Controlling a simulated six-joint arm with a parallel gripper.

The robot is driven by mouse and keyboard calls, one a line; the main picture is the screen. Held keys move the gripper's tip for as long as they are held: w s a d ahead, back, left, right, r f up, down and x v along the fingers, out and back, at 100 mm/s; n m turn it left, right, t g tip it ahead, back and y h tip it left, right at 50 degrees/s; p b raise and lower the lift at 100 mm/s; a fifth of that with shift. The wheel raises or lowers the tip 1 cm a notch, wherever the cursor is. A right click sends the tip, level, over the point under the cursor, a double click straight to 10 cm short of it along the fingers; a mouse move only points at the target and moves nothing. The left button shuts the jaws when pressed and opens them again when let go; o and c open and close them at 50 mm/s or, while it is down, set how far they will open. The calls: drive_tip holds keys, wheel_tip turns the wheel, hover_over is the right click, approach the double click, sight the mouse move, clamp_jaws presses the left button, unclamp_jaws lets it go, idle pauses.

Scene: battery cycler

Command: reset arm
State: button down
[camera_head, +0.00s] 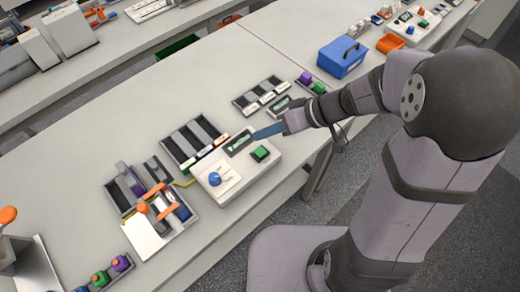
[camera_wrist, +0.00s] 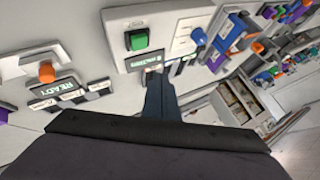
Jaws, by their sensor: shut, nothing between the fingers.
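My gripper (camera_head: 268,131) reaches in from the right over the bench in the head view. Its blue-grey fingers are shut and empty, with the tips near the display of the white cycler box (camera_head: 209,186). In the wrist view the shut fingers (camera_wrist: 155,78) point at the same box (camera_wrist: 168,20), just at its small display. I cannot tell whether the tips touch it. The box carries a green button (camera_head: 261,153) and a blue knob (camera_head: 215,179). The green button (camera_wrist: 137,39) and the blue knob (camera_wrist: 198,36) also show in the wrist view.
A dark slotted tray (camera_head: 169,147) stands behind the box. A tray with orange and purple parts (camera_head: 127,190) lies to its left. A smaller slotted tray (camera_head: 240,107) and a blue toolbox (camera_head: 341,67) stand to the right. The bench (camera_head: 130,110) is clear behind the trays.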

idle(0.3)
drive_tip(key=m, duration=0.3)
drive_tip(key=shift+d+f+m, duration=0.15)
drive_tip(key=shift+f+m, duration=0.05)
drive_tip(key=shift+m, duration=0.1)
drive_tip(key=s+d+f+m+g+h, duration=0.3)
drive_tip(key=s+d+f+m+h, duration=0.25)
drive_tip(key=s+d, duration=0.2)
drive_tip(key=s+d+r+n+t+h, duration=0.1)
drive_tip(key=s+d+n+h, duration=0.1)
drive_tip(key=d, duration=0.5)
drive_tip(key=shift+s+d+r+t+h, duration=0.3)
drive_tip(key=shift+s+h, duration=0.15)
drive_tip(key=shift+h, duration=0.3)
